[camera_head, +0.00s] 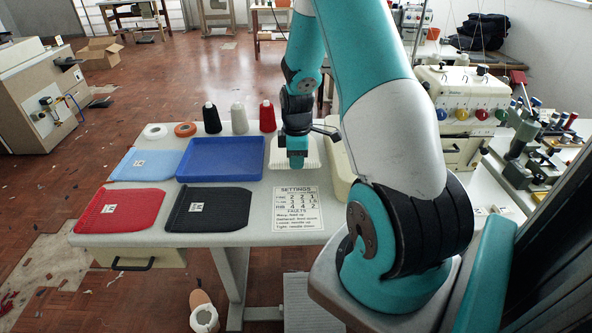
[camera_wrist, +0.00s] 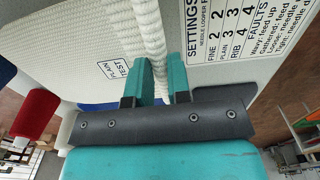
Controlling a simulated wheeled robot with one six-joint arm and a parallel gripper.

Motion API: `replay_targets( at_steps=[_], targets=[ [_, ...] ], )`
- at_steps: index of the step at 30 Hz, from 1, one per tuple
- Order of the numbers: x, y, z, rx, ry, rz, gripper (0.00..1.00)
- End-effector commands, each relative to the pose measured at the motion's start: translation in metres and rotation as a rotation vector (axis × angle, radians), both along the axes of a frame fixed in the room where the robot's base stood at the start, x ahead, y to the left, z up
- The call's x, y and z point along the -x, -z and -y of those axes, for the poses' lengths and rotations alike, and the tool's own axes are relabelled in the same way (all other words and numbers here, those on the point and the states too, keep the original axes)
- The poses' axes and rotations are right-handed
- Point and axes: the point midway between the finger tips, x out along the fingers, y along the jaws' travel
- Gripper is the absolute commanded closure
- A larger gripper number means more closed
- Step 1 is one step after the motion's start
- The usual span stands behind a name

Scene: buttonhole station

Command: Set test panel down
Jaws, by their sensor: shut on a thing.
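The cream knitted test panel (camera_wrist: 90,45), marked PLAIN TEST, fills the upper left of the wrist view. My gripper (camera_wrist: 160,82) is shut on its thick rolled edge, which runs up between the two teal fingers. In the head view my gripper (camera_head: 297,164) is over the right part of the table, right of the blue tray. The pale panel (camera_head: 313,153) shows behind it there, partly hidden by the gripper. I cannot tell whether the panel touches the table.
The empty blue tray (camera_head: 222,158) is on the table (camera_head: 262,233). Light blue (camera_head: 145,166), red (camera_head: 118,210) and black (camera_head: 209,209) panels lie around it. A settings card (camera_head: 297,210) lies in front of my gripper. Thread cones (camera_head: 239,118) stand behind the tray. A machine (camera_head: 457,110) is at right.

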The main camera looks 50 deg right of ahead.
Motion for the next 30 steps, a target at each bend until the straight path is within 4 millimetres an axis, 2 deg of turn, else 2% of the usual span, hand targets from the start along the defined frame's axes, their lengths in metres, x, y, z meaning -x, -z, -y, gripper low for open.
replay_targets(
  at_steps=[10, 22, 23, 25, 26, 30],
  targets=[
    [0.000, 0.040, 0.000, -0.001, 0.000, -0.001, 1.00],
    [0.000, 0.047, 0.000, 0.001, 0.000, 0.001, 1.00],
    [0.000, 0.046, 0.000, 0.001, 0.000, 0.001, 0.75],
    [0.000, 0.046, 0.000, 0.001, 0.000, 0.001, 0.59],
    [0.000, 0.046, 0.000, 0.001, 0.000, 0.001, 0.56],
    [0.000, 0.045, 0.000, 0.001, 0.000, 0.001, 0.56]
  ],
)
